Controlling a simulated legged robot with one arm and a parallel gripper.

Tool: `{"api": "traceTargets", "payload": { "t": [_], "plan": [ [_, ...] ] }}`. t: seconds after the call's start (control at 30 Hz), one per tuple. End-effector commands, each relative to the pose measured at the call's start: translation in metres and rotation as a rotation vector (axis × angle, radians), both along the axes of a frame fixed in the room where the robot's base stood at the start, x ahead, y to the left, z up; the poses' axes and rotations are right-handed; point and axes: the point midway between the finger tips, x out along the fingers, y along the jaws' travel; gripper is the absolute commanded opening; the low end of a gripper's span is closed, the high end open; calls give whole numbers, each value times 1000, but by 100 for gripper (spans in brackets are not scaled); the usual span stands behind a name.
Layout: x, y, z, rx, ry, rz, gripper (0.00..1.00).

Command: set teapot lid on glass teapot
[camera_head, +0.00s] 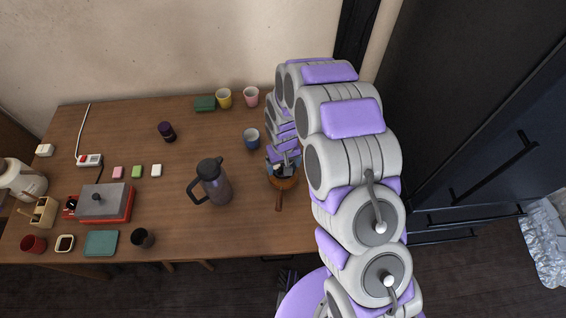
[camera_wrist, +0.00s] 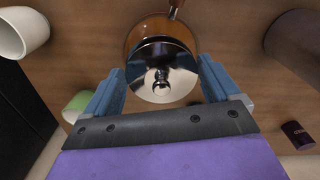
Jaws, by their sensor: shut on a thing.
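The glass teapot (camera_head: 284,183) stands on the wooden table, amber-brown, with its brown handle (camera_head: 278,202) pointing to the near edge. In the wrist view the teapot (camera_wrist: 133,38) shows behind the lid. The shiny metal teapot lid (camera_wrist: 165,62) has a round knob and sits between my gripper's blue fingers. My gripper (camera_wrist: 160,84) is shut on the lid, over the teapot. The lid covers much of the teapot's top in this view; I cannot tell whether they touch. In the head view my gripper (camera_head: 283,168) is at the teapot and the lid is mostly hidden.
A dark jug (camera_head: 215,185) stands left of the teapot. A blue cup (camera_head: 251,138), a pink cup (camera_head: 251,96) and a yellow cup (camera_head: 224,98) stand behind. A dark cabinet (camera_head: 470,120) is at right.

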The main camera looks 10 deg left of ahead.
Motion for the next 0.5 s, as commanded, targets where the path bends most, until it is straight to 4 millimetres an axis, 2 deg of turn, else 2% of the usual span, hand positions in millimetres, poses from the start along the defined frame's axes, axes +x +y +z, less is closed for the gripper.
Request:
{"api": "traceTargets", "payload": {
  "t": [0.4,0.43,0.5],
  "plan": [
    [0,0,-10,0,0,0,60],
    [0,0,-10,0,0,0,92],
    [0,0,-9,0,0,0,99]
  ]
}}
